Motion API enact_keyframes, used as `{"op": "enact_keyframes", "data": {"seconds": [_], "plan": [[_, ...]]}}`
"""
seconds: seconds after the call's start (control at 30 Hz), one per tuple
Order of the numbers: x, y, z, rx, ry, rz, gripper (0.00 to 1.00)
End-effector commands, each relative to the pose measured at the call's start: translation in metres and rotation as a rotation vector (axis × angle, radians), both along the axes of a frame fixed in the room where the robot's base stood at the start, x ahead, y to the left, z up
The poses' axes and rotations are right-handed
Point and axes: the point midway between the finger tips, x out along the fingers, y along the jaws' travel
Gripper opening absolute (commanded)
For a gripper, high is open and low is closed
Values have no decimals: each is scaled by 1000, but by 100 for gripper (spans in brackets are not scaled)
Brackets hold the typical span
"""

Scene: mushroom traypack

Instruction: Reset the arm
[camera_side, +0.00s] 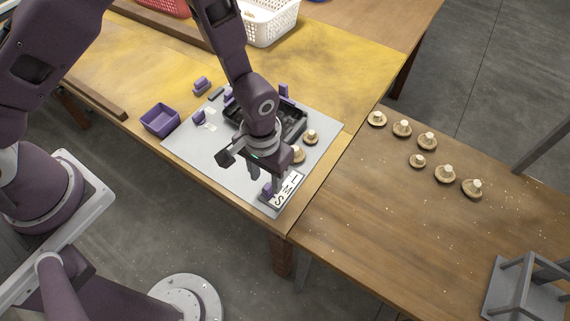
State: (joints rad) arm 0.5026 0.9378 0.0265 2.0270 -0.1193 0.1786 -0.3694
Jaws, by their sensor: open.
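My gripper (262,172) hangs over the front part of a light grey board (200,158), pointing down. Its fingers look apart, and I see nothing held between them. A black tray (293,118) lies on the board behind my gripper and wrist, which hide part of it. Two brown mushrooms show beside it: one (310,137) at the tray's right, the other (298,155) close to the gripper's right side and partly covered. A white label plate with black letters (287,188) lies at the board's front corner.
Several mushrooms (428,141) lie on the brown table at right. A purple bin (160,120) sits left of the board. A white basket (272,24) and a red crate (165,6) stand at the back. A grey metal frame (525,290) is at bottom right.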

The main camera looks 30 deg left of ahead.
Motion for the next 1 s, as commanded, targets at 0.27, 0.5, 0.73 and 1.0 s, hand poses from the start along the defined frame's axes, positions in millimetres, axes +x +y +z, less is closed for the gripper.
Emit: {"op": "enact_keyframes", "data": {"seconds": [0.27,0.5,0.73,1.0], "plan": [[19,13,73,-42,-63,6,44],[-10,85,248,-89,-242,2,44],[-106,146,327,-43,-422,0,44],[-153,163,333,1,-490,0,44]]}}
